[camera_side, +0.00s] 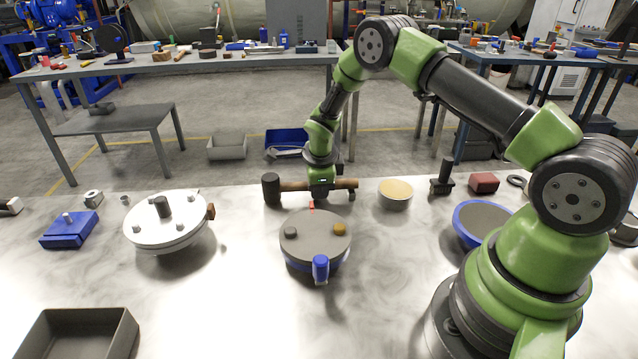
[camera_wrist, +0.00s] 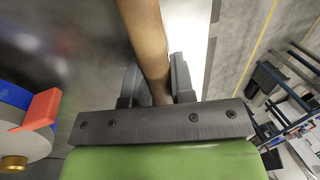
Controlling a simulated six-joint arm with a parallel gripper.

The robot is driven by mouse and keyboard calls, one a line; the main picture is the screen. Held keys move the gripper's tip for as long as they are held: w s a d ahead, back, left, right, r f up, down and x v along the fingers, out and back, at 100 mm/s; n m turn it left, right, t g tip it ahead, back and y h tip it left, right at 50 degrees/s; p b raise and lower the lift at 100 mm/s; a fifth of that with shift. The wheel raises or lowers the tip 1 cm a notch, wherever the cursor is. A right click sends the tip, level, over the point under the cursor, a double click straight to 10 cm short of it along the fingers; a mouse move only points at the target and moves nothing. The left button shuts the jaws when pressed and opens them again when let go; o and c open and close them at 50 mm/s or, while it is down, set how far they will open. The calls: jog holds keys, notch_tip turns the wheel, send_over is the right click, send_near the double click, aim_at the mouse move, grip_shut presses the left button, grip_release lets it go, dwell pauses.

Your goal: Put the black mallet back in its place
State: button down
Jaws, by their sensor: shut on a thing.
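The black mallet has a dark cylindrical head (camera_side: 271,189) and a brown handle (camera_side: 345,183). It lies roughly level across the side view, head to the left. My gripper (camera_side: 323,190) is shut on the handle, behind the grey-lidded round chamber. In the wrist view the brown handle (camera_wrist: 143,35) runs between the two dark fingers of my gripper (camera_wrist: 157,88); the head is out of that view. I cannot tell how far the mallet is above the table. No holder for the mallet can be clearly made out.
The round chamber (camera_side: 316,240) with its blue latch stands just in front. A white-lidded vessel (camera_side: 168,220) and blue block (camera_side: 70,230) are left. A tan-topped tin (camera_side: 396,194), dark upright tool (camera_side: 443,178) and blue-rimmed bowl (camera_side: 482,222) are right. An open tray (camera_side: 80,315) is front left.

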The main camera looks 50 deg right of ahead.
jog(key=shift+f, duration=0.1)
jog(key=c, duration=0.9)
grip_release()
jog(key=s+a+r+n+t, duration=0.1)
jog(key=s+a+r+n, duration=0.15)
jog(key=r, duration=0.55)
jog(key=s+a+r+n+y, duration=0.15)
jog(key=s+r+n, duration=0.25)
jog(key=r, duration=0.5)
jog(key=s+a+r+n+t, duration=0.1)
jog(key=s+a+r+n, duration=0.2)
jog(key=r, duration=0.5)
jog(key=s+a+r+n+t+y, duration=0.1)
jog(key=s+a+r+n, duration=0.1)
jog(key=s+n, duration=0.2)
jog(key=s+a+r+n+t, duration=0.1)
jog(key=s+a+n, duration=0.1)
jog(key=s+n, duration=0.3)
jog(key=s+a+r+n+t+y, duration=0.1)
jog(key=s+a+r+n, duration=0.1)
jog(key=s+n, duration=0.2)
jog(key=shift+s+a+r+y, duration=0.1)
jog(key=shift+s+r+y, duration=0.1)
jog(key=shift+s, duration=0.55)
jog(key=shift+s+r+y, duration=0.15)
jog(key=shift+s, duration=0.55)
